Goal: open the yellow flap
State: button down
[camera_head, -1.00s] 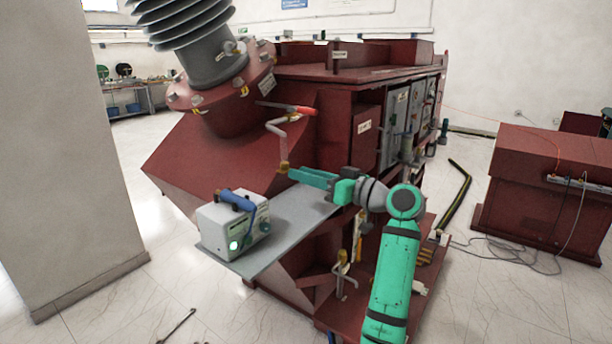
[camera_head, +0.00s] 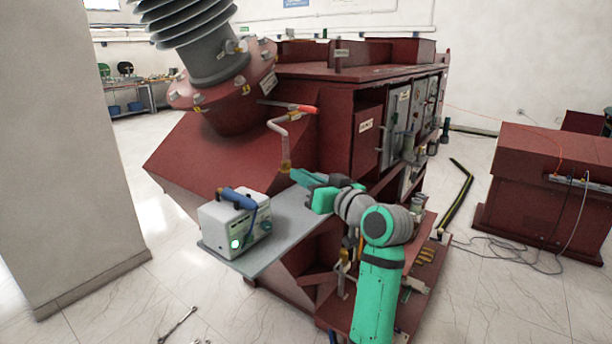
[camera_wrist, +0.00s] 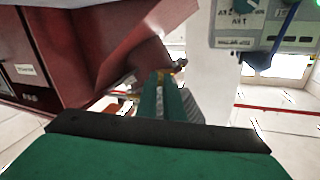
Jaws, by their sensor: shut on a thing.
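The yellow flap (camera_head: 286,166) is a small yellow piece at the lower end of a bent grey pipe, which rises beside the sloped red transformer body. My gripper (camera_head: 296,175) reaches in from the right, with its green fingers at this piece. In the wrist view the two fingers of my gripper (camera_wrist: 168,82) lie close together and are shut on the yellow flap (camera_wrist: 167,74) at their tips. The fingers hide part of it, and how far it is turned cannot be told.
A grey shelf (camera_head: 270,243) lies just below my gripper. A white instrument box (camera_head: 225,226) with a blue handle stands on its left end. A red lever (camera_head: 303,108) sits above the pipe. The red transformer body (camera_head: 220,160) rises close behind.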

jog(key=m+t+h, duration=0.1)
jog(key=s+a+m+h, duration=0.1)
jog(key=h, duration=0.1)
jog(key=s+a+m+t+h, duration=0.1)
jog(key=m+h, duration=0.1)
jog(key=shift+t, duration=0.3)
jog(key=m+g+h, duration=0.1)
jog(key=m+h, duration=0.7)
jog(key=h, duration=0.5)
send_near(286, 172)
jog(key=shift+x, duration=1.55)
jog(key=shift+f+m+h, duration=0.1)
jog(key=shift+m+h, duration=0.2)
jog(key=shift+h, duration=0.1)
jog(key=c, duration=1.9)
grip_release()
jog(key=shift+w, duration=0.1)
jog(key=v, duration=1.1)
jog(key=shift+w, duration=0.15)
